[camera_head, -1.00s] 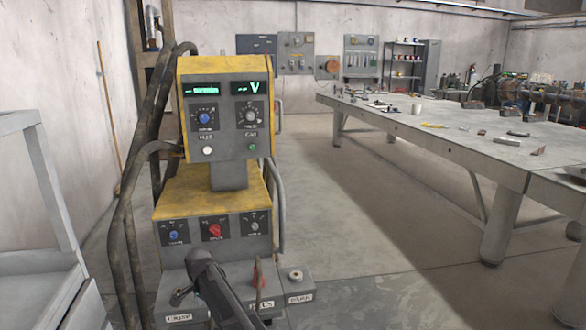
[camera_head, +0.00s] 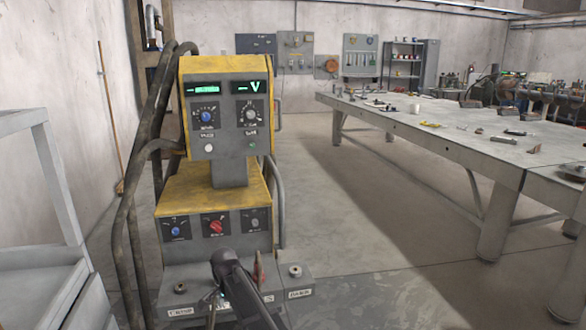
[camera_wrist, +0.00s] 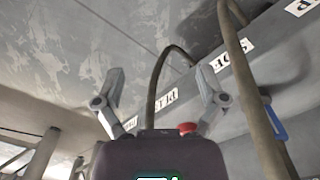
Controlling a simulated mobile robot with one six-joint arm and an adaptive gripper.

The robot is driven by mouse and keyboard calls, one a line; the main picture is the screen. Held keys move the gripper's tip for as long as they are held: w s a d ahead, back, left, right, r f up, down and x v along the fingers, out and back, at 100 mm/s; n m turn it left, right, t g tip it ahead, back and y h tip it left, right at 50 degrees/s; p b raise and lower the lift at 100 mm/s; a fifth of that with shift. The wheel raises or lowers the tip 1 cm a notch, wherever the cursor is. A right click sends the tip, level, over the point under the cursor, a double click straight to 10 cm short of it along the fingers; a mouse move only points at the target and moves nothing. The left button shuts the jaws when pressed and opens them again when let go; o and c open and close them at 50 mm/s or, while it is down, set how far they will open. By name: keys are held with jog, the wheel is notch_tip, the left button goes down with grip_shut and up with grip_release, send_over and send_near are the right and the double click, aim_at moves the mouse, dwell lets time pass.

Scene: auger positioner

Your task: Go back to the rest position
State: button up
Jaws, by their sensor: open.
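In the head view my dark arm reaches in from the bottom over the base of the yellow and grey control console (camera_head: 228,177). The gripper itself is mostly hidden there. The wrist view shows the labelled grey edge of the console (camera_wrist: 250,62) behind and to the right of the fingers. A red knob (camera_wrist: 187,128) shows near the right finger's base. I cannot tell whether anything touches the fingers.
Thick dark hoses (camera_head: 128,215) run down the console's left side; cables (camera_wrist: 240,90) also cross the wrist view. A grey shelf frame (camera_head: 50,190) is at left, a long workbench (camera_head: 450,140) at right. The floor between is clear.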

jog(key=s+d+n, duration=0.2)
jog(key=s+d, duration=0.3)
jog(key=d, duration=0.7)
jog(key=s+d+r+n, duration=0.15)
jog(key=s+d, duration=0.45)
jog(key=d, duration=0.6)
jog(key=s+d+f+n, duration=0.1)
jog(key=s+d+n, duration=0.3)
jog(key=d, duration=0.8)
notch_tip(320, 180, up, 38)
jog(key=s+p, duration=0.1)
jog(key=p, duration=3.8)
jog(key=shift+d+r+m, duration=0.15)
jog(key=shift+r+m, duration=0.1)
jog(key=shift+m, duration=0.2)
